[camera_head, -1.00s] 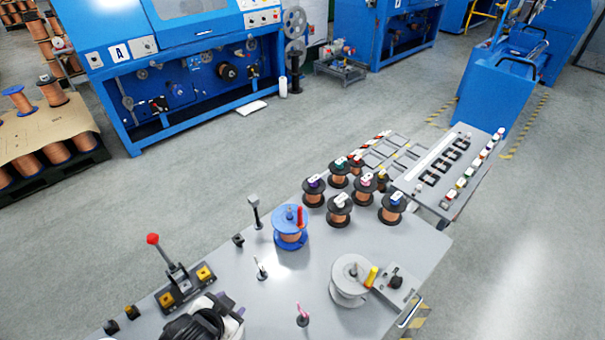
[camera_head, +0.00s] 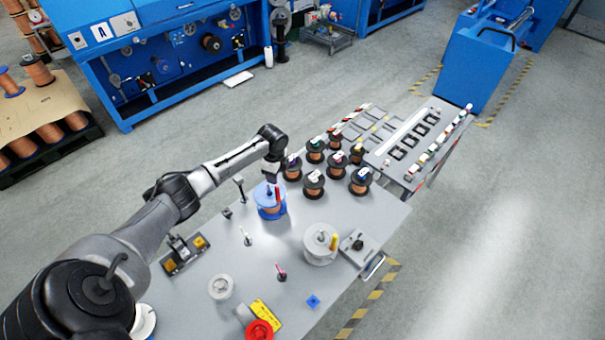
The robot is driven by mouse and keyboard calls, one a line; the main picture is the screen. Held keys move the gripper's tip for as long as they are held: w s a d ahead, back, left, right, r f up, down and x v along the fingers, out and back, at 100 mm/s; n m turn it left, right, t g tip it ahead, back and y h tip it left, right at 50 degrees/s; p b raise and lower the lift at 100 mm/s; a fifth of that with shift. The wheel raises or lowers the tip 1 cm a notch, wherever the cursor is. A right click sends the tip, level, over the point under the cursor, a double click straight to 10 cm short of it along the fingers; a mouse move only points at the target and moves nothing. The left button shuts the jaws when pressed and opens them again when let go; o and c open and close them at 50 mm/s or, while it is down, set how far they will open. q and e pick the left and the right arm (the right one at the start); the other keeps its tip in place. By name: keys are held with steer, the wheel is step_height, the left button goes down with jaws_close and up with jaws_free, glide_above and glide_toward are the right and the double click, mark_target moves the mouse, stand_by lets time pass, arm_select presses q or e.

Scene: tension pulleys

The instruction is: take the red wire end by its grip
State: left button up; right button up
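The red grip (camera_head: 278,194) of the wire end stands upright at the right side of the blue-flanged copper spool (camera_head: 267,211) on the grey table. My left arm reaches in from the left, and its gripper (camera_head: 273,178) points down just above that spool, close to the top of the red grip. The fingers are small and dark, so I cannot tell whether they are apart or touch the grip. My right gripper is out of view.
Several black-flanged copper spools (camera_head: 314,186) stand close behind and to the right. A grey spool with a yellow grip (camera_head: 333,241) stands at the right, beside a box with a black knob (camera_head: 357,245). Small upright posts (camera_head: 247,236) stand in front of the blue spool.

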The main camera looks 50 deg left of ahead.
mark_target(277, 186)
arm_select(q)
steer(key=m, duration=0.2)
steer(key=shift+s+m, duration=0.15)
steer(key=shift+m, duration=1.15)
steer(key=shift+f+b, duration=0.5)
step_height(277, 186, down, 5)
steer(key=b, duration=0.4)
steer(key=shift+r+b, duration=0.1)
steer(key=shift+b, duration=0.3)
steer(key=shift+f+b, duration=0.7)
steer(key=shift+f, duration=0.9)
